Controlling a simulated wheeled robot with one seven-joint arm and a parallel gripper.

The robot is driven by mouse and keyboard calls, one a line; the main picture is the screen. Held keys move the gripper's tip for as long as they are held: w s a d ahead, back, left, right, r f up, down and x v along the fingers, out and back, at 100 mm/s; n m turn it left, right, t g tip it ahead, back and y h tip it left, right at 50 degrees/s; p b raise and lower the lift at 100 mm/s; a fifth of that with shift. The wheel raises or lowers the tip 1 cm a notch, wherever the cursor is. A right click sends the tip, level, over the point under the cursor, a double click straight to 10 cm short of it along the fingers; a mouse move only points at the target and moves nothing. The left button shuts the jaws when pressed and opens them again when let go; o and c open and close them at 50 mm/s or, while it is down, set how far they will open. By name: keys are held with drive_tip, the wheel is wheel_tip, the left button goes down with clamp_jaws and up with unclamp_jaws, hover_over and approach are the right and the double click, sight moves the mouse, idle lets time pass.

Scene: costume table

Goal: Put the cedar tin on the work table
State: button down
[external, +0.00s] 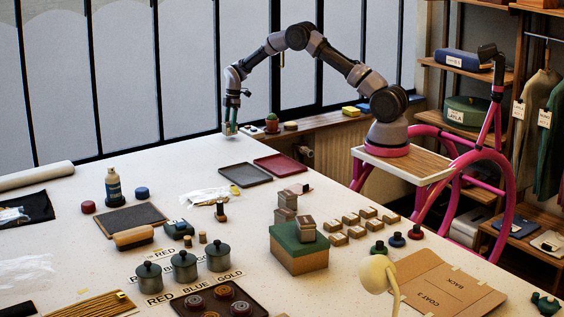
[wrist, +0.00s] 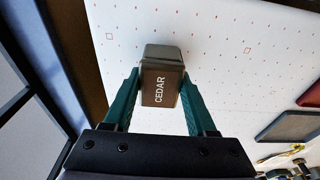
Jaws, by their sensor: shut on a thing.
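The cedar tin (wrist: 160,88) is a small brown box with a grey-brown lid and the white word CEDAR on its side. In the wrist view it sits between the two green fingers of my gripper (wrist: 163,96), which is shut on it. In the external view my gripper (external: 230,125) points down at the far edge of the work table (external: 262,203), by the windows; the tin is small and hard to make out there. The wrist view shows the white, red-dotted work table (wrist: 215,35) behind the tin. I cannot tell whether the tin touches it.
A dark tray (external: 245,175) and a red tray (external: 281,164) lie nearest on the table. A pale roll (external: 35,172) lies at left. The table between roll and trays is partly clear.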

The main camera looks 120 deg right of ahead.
drive_tip(key=shift+f, duration=0.9)
drive_tip(key=shift+c, duration=1)
unclamp_jaws()
drive_tip(key=shift+f, duration=0.15)
